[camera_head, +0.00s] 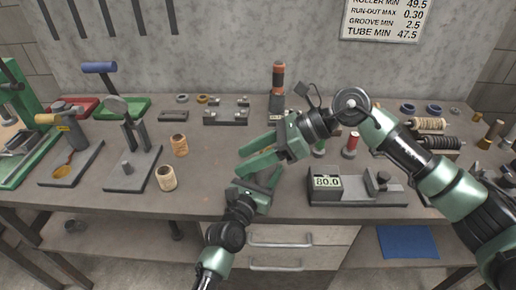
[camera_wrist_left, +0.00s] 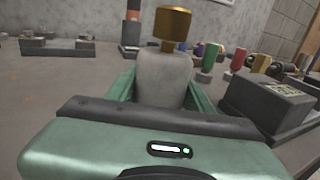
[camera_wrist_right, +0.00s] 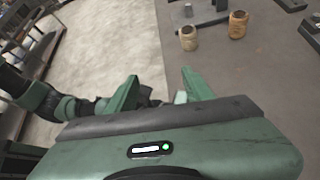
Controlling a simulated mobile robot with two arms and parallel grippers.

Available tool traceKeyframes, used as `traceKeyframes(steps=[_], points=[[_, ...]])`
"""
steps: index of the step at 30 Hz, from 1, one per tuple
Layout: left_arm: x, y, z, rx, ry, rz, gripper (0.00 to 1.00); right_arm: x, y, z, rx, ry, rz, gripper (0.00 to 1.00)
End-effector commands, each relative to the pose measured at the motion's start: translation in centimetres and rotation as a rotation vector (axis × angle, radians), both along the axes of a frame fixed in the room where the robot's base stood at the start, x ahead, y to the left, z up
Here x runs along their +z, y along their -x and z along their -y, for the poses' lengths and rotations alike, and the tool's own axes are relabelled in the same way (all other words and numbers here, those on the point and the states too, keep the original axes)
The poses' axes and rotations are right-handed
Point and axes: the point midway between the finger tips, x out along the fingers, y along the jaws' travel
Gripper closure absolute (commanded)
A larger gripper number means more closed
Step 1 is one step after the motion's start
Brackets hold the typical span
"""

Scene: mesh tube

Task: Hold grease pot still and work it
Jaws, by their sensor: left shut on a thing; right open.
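The grease pot shows in the left wrist view as a pale grey body (camera_wrist_left: 165,78) with a brass cap (camera_wrist_left: 172,24). It stands upright between the fingers of my left gripper (camera_wrist_left: 163,98), which is shut on it. In the head view my left gripper (camera_head: 262,183) is near the front of the bench, and I cannot make out the pot there. My right gripper (camera_head: 242,160) is open just above and behind the left one, fingers pointing left. In the right wrist view a small pale patch (camera_wrist_right: 181,97) shows between the right gripper's fingers (camera_wrist_right: 160,84); I cannot tell what it is.
A gauge block reading 80.0 (camera_head: 327,183) stands right of my grippers. Two tan cylinders (camera_head: 166,178) (camera_head: 179,145) stand to the left, beside a grey stand (camera_head: 133,170). A dark fixture (camera_head: 226,117) and an orange-banded post (camera_head: 278,78) are behind.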

Motion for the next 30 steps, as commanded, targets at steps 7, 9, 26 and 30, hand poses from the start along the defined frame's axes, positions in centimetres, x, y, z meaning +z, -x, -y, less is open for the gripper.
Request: traceKeyframes(steps=[7, 9, 26, 30], points=[[0.0, 0.0, 0.0, -0.001, 0.0, -0.001, 1.0, 0.5, 0.2, 1.5, -0.135, -0.493, 0.148, 0.48], [0.0, 0.0, 0.0, -0.001, 0.0, -0.001, 1.0, -0.1, -0.8, 3.0, -0.24, -0.561, 0.196, 0.48], [0.0, 0.0, 0.0, -0.001, 0.0, -0.001, 1.0, -7.0, -4.8, 9.8, -0.673, -0.486, 0.332, 0.48], [0.0, 0.0, 0.0, -0.001, 0.0, 0.0, 1.0, -6.9, -6.3, 7.7, -0.671, -0.489, 0.332, 0.48]])
